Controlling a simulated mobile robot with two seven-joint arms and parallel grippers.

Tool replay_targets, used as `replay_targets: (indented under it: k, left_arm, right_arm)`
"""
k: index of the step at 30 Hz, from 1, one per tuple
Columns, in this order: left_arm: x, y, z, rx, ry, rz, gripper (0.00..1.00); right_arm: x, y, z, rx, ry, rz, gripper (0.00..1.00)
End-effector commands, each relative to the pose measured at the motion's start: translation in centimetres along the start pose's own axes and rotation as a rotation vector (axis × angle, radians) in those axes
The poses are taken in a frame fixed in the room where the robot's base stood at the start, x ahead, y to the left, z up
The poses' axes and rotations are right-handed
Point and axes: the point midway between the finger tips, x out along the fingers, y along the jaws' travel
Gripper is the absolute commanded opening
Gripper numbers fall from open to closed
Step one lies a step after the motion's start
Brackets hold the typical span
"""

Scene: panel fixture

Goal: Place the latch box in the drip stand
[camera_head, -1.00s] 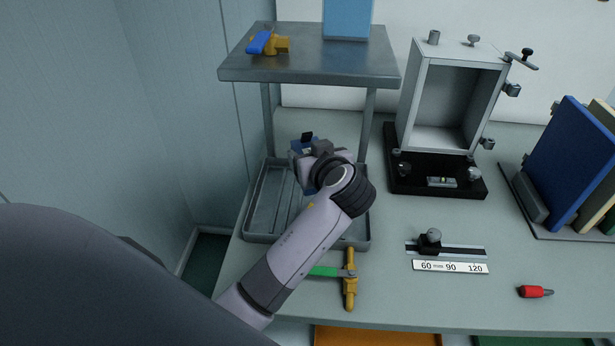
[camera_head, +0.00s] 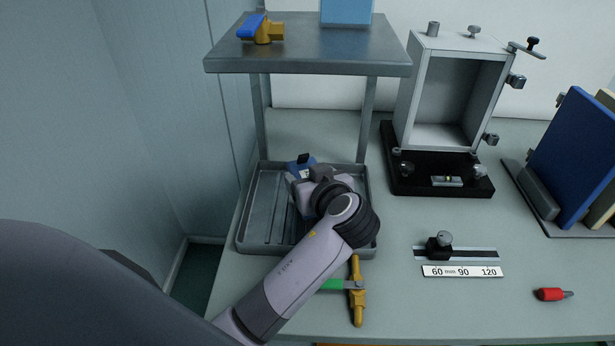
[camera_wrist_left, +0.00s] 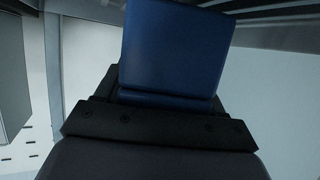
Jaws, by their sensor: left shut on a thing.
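The drip stand (camera_head: 246,225) is a grey metal stand with a ribbed tray below and a flat shelf above on posts. The blue latch box (camera_head: 296,166) with a dark latch is over the right part of the tray, under the shelf. My left gripper (camera_head: 308,180) is shut on the latch box and partly hides it. I cannot tell whether the box touches the tray. The left wrist view shows the blue box (camera_wrist_left: 175,50) beyond the black gripper parts. My right gripper is not in view.
On the shelf (camera_head: 310,52) stand a blue-handled valve (camera_head: 262,30) and a light blue box (camera_head: 346,12). A yellow valve piece with a green handle (camera_head: 357,292) lies before the tray. An open metal cabinet (camera_head: 455,95) stands right. The tray's left part is clear.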

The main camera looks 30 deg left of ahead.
Motion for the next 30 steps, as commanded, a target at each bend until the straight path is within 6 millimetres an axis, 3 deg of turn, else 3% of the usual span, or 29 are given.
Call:
replay_targets:
  k: [19,20,21,30]
  left_arm:
    - [0.5,0.0,1.0,-0.001,0.002,0.000,0.21]
    - [0.5,0.0,1.2,0.002,-0.002,-0.001,0.78]
    - [0.5,0.0,1.2,0.002,-0.002,-0.001,0.91]
    - [0.5,-0.1,1.4,0.006,-0.005,-0.003,0.94]
  right_arm:
    - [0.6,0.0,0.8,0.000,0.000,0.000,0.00]
    - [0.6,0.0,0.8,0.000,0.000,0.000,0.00]
    - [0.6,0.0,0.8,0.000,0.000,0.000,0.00]
    - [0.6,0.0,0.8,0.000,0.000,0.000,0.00]
